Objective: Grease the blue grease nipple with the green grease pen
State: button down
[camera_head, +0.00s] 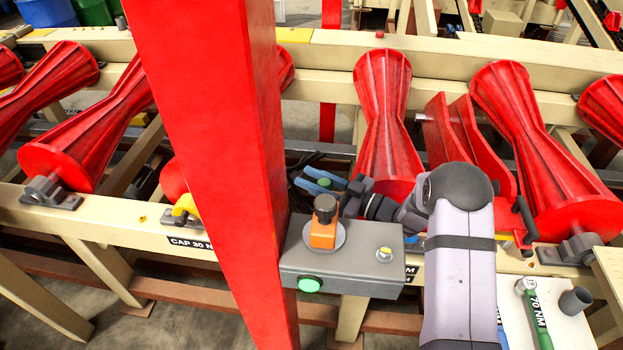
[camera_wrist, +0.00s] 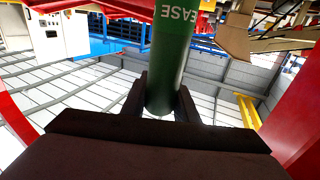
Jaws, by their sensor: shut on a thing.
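My gripper (camera_head: 313,180) is behind the grey control box, near the foot of a red roller. It is shut on the green grease pen (camera_wrist: 168,60), which stands between the two dark jaws in the wrist view with the letters "EASE" on it. In the head view only a small green end of the pen (camera_head: 324,182) shows between the blue fingers. The pen's tip is out of sight. I cannot make out the blue grease nipple in either view.
A red post (camera_head: 210,120) crosses the head view in front of the line. The control box (camera_head: 340,265) carries an orange selector (camera_head: 323,235) and a green button (camera_head: 310,285). Red rollers (camera_head: 384,110) sit on cream beams. A green 70 NM wrench (camera_head: 536,310) lies at lower right.

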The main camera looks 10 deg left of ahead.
jog(key=shift+f+b, duration=2.35)
jog(key=shift+f, duration=0.35)
jog(key=shift+f+b, duration=1.2)
jog(key=shift+b, duration=0.05)
dwell(3.0)
jog(key=shift+r+p, duration=0.4)
jog(key=shift+r, duration=0.1)
dwell(0.5)
